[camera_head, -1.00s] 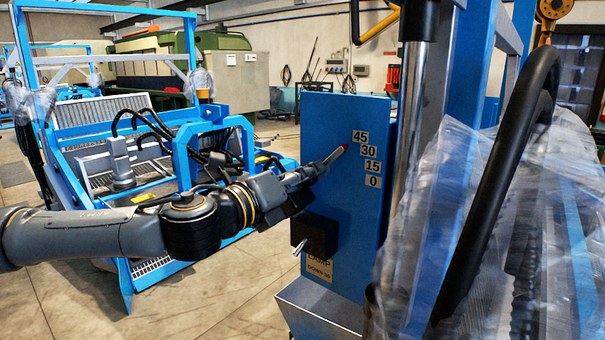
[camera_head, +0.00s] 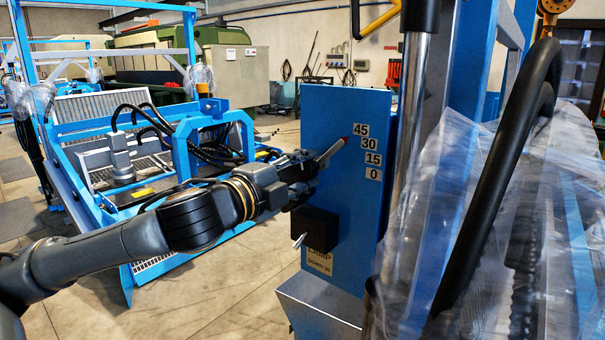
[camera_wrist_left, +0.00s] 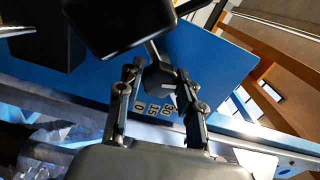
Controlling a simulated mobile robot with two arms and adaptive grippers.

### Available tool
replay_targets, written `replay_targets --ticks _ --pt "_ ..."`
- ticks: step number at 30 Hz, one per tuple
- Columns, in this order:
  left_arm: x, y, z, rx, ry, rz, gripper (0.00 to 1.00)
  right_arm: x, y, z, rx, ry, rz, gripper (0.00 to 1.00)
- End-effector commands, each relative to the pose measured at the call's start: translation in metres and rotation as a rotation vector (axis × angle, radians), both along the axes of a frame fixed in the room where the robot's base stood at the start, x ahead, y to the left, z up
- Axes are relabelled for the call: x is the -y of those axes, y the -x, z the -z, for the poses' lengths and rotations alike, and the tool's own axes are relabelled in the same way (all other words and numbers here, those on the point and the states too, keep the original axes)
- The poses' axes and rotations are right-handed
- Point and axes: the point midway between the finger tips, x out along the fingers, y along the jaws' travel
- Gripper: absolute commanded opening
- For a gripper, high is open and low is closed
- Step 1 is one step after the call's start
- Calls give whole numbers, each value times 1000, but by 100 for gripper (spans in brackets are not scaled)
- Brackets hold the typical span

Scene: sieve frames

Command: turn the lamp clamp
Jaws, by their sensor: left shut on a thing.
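The lamp clamp shows a grey pointer (camera_head: 333,149) with a red tip on the upper part of the blue panel (camera_head: 335,110). The tip lies just left of the labels, near 45 and 30. My left gripper (camera_head: 309,171) is at the pointer's lower end and hides the clamp's middle. In the left wrist view the two fingers (camera_wrist_left: 160,70) are shut on a dark block of the clamp (camera_wrist_left: 159,80). My right gripper is not in view.
Labels 45, 30, 15 and 0 (camera_head: 372,159) run down the panel. A black box (camera_head: 315,229) with a metal lever juts out below my gripper, above a LAMP sign (camera_head: 319,261). Clear plastic wrap (camera_head: 440,210) and a black hose (camera_head: 500,170) stand at right.

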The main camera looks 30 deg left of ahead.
Motion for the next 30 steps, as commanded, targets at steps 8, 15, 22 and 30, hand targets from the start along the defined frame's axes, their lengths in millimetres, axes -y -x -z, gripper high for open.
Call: replay_targets --ticks 8,15,22,30 --pt "0 0 1 -15 195 2 5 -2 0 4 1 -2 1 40" --pt "0 0 0 -24 291 1 5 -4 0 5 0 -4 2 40" --pt "0 0 0 -26 324 0 5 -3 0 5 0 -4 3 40" --pt "0 0 0 -25 326 0 5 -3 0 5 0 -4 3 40"
